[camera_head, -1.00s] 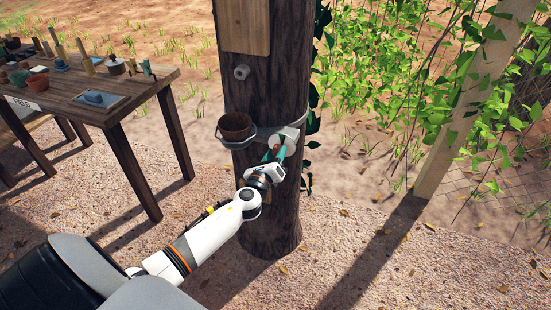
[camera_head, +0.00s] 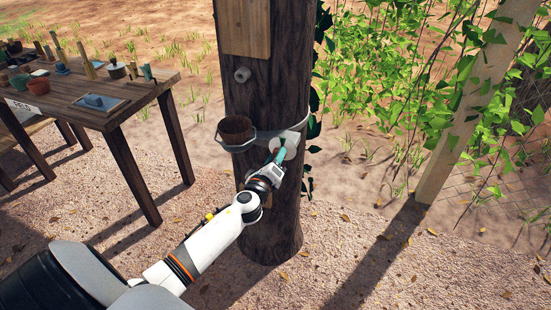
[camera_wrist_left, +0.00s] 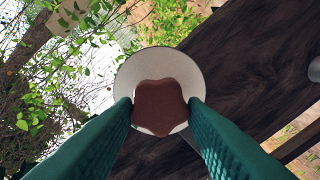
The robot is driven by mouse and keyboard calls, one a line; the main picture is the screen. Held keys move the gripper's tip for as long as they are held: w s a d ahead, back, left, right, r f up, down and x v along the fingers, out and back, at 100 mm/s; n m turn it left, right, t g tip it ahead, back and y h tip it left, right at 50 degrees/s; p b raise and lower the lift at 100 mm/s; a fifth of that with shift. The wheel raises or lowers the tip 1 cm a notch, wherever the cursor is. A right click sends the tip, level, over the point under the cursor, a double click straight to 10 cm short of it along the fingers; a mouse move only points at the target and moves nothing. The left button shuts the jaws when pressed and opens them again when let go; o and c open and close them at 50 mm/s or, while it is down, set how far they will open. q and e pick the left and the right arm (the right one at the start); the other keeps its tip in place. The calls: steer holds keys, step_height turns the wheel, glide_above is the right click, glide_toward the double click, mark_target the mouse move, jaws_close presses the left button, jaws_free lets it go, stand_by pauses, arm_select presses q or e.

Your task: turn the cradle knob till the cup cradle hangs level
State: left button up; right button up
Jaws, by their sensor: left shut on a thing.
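The cup cradle (camera_head: 231,147) is a grey ring on a band around the tree trunk. The cup looks close to upright, but I cannot tell whether the cradle is exactly level. The cradle knob (camera_wrist_left: 160,106) is reddish-brown and lobed, in front of a pale round disc (camera_wrist_left: 150,62). My left gripper (camera_head: 279,153) has green fingers and is shut on the knob; the fingers press its two sides in the wrist view (camera_wrist_left: 160,112). In the head view the gripper mostly hides the knob. My right gripper is not in view.
The dark trunk (camera_head: 268,215) carries a wooden board (camera_head: 244,27) and a small grey peg (camera_head: 242,74) above the cradle. A wooden table (camera_head: 140,93) with pots and tools stands left. A leafy fence and post (camera_head: 450,130) stand right. Gravel in front is open.

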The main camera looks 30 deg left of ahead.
arm_select(q)
steer(key=o, duration=1)
steer(key=v, duration=1.2)
steer(key=shift+b, duration=0.4)
steer(key=s+d+f+n+g+h+p, duration=0.1)
steer(key=s+f+n+g, duration=0.25)
steer(key=f, duration=0.65)
steer(key=s+d+f+n+g+p, duration=0.1)
steer(key=s+f+n+g, duration=0.3)
steer(key=f, duration=0.6)
steer(key=s+f+n+g+h+p, duration=0.1)
steer(key=s+f+n+g, duration=0.3)
steer(key=f, duration=0.7)
steer(key=s+d+f+n+g+p, duration=0.1)
steer(key=s+d+f+n, duration=0.2)
steer(key=s, duration=0.6)
steer(key=s+d+f+n+g+h+p, duration=0.1)
steer(key=s+d+f+n+g, duration=0.1)
steer(key=s+f, duration=0.4)
steer(key=s+d+f+n+g+h, duration=0.1)
steer(key=s+d+f+n, duration=0.3)
steer(key=s, duration=0.9)
steer(key=shift+s+d+f+n+g+p, duration=0.25)
steer(key=shift+f+n+g+p, duration=0.15)
steer(key=shift+f+g, duration=0.2)
